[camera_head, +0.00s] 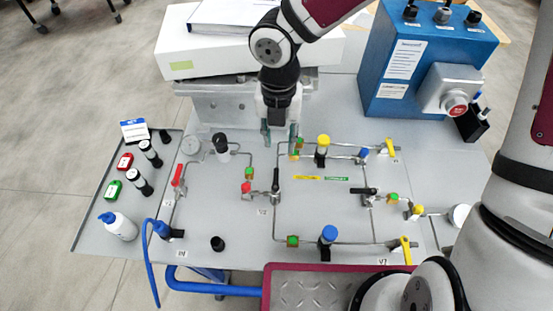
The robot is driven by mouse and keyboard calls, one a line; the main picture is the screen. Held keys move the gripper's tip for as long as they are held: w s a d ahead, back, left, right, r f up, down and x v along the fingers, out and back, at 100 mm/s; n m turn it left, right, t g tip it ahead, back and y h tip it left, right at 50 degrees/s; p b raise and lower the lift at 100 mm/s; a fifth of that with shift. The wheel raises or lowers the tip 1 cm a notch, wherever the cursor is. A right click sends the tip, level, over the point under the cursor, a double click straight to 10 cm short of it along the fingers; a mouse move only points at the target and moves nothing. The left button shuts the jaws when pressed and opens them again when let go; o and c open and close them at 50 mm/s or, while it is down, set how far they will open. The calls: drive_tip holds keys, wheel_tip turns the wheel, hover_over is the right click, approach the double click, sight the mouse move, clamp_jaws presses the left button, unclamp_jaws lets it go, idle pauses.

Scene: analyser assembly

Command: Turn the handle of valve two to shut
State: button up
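My gripper (279,135) points down over the back middle of the panel. Its two fingers are apart with nothing between them. Several lever valves sit on the pipework, and their small labels are hard to read. A black-handled valve (276,180), near a small label (262,211) that may mark valve two, is in front of the gripper and apart from it. Its handle points up and down in the picture, along its pipe. Another black handle (367,191) lies sideways at the right. A red handle (177,175) is at the left, and yellow handles (390,147) (405,249) are at the right.
Pipes with coloured caps and a black-and-yellow fitting (323,146) stand close around the gripper. A blue control box (420,65) stands at the back right, and a white box (190,55) at the back left. A tray (90,235) with bottles is at the left.

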sight(276, 175)
drive_tip(key=shift+n, duration=0.4)
drive_tip(key=f, duration=1.4)
drive_tip(key=shift+s+a, duration=0.1)
drive_tip(key=shift+a, duration=0.25)
clamp_jaws()
